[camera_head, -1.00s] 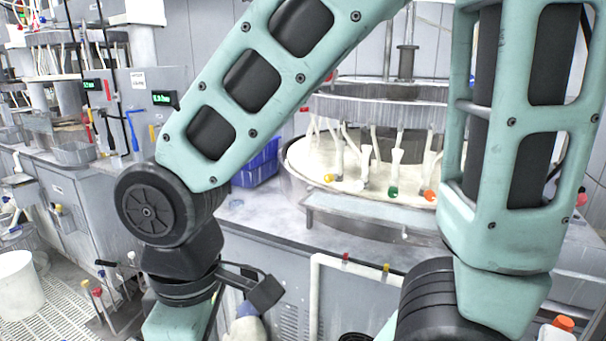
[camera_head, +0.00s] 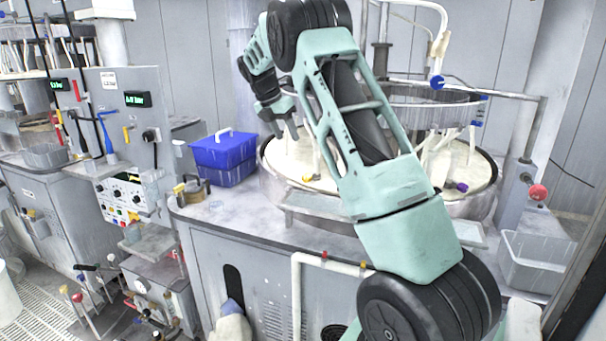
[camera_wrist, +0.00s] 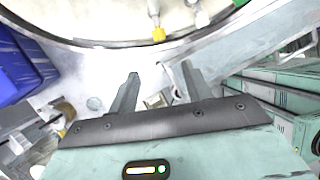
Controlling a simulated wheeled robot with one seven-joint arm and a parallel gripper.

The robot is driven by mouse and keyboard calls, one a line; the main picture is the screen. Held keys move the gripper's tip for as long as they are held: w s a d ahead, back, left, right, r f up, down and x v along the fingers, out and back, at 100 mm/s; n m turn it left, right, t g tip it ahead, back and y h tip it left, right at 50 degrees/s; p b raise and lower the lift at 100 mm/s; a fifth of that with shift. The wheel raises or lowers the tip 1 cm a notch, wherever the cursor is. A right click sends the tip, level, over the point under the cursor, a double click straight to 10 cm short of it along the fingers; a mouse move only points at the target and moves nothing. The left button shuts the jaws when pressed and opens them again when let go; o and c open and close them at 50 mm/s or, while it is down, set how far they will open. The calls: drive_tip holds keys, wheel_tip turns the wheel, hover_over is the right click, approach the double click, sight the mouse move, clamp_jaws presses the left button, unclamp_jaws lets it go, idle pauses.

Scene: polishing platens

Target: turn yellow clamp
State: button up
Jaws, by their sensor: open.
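The yellow clamp (camera_head: 308,178) sits at the end of a white hose at the left front of the round, cream-coloured platen (camera_head: 284,158). In the wrist view the clamp (camera_wrist: 158,34) shows at the top centre, just inside the platen's rim. My gripper (camera_wrist: 160,76) is open, with its two dark fingers apart and nothing between them. Its fingertips point towards the rim, and the clamp appears beyond them, apart. In the head view my gripper (camera_head: 285,126) is above the platen's left side, up and left of the clamp. My arm hides the platen's middle.
A blue bin (camera_head: 225,158) stands left of the platen, with a yellow-handled tool (camera_head: 181,188) near the counter's left edge. A purple clamp (camera_head: 461,187) is at the platen's right. Blue (camera_head: 437,82) and red (camera_head: 537,192) knobs show on pipework at right.

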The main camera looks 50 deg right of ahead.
sight(304, 177)
drive_tip(key=p+x, duration=0.4)
drive_tip(key=x, duration=1.2)
drive_tip(key=shift+f, duration=0.4)
drive_tip(key=c, duration=1)
